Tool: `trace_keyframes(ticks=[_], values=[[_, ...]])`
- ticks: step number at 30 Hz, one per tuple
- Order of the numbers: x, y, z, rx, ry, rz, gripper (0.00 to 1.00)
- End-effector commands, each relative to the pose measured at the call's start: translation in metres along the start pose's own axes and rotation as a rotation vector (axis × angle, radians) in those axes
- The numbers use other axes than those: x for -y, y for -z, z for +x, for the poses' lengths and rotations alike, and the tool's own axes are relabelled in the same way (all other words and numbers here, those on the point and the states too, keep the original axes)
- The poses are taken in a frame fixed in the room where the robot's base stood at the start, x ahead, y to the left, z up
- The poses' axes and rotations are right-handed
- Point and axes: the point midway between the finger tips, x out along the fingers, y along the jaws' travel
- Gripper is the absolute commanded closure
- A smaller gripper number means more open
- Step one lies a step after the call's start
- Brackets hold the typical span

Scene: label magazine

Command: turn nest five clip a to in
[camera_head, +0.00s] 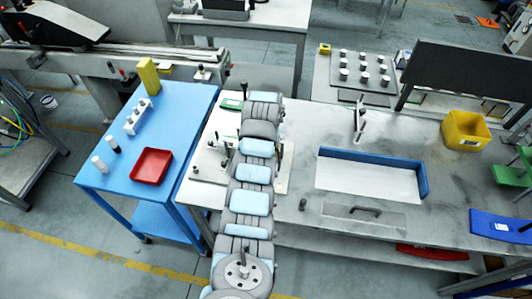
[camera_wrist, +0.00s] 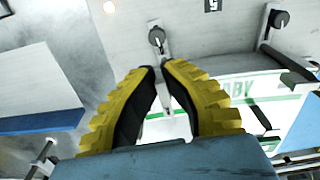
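My gripper (camera_wrist: 161,68) shows in the wrist view as two yellow ribbed fingers with dark inner pads. They are partly open, with a narrow gap at the tips. A clip with a dark round knob (camera_wrist: 156,36) is just beyond the fingertips. Its pale bar runs back toward the gap between the fingers; I cannot tell whether they touch it. A label marked 5 (camera_wrist: 212,5) is on the pale plate at the top. A second clip with a dark knob (camera_wrist: 278,18) is to the right. A white and green printed piece (camera_wrist: 240,92) lies below it, partly hidden by the right finger.
In the head view, my arm hides my gripper and part of the clip plate (camera_head: 205,164). A blue table (camera_head: 125,183) with a red tray (camera_head: 151,166) is on the left. The grey bench at right carries a blue-edged bay (camera_head: 372,160) and a yellow bin (camera_head: 466,130).

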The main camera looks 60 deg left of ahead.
Motion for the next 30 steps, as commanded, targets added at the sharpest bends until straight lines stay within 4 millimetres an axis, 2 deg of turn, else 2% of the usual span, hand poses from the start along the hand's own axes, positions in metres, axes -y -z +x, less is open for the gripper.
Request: trace_keyframes(ticks=[10, 11, 13, 23, 26, 30], values=[[-0.001, 0.000, 0.001, 0.001, -0.001, 0.001, 1.00], [-0.001, 0.000, 0.001, 0.001, -0.001, 0.001, 0.83], [-0.001, 0.000, 0.001, 0.001, -0.001, 0.001, 0.63], [0.000, 0.000, -0.001, 0.000, -0.001, 0.000, 0.63], [0.000, 0.001, -0.007, -0.002, -0.001, 0.000, 0.63], [0.000, 0.001, -0.027, -0.003, -0.001, 0.000, 0.63]])
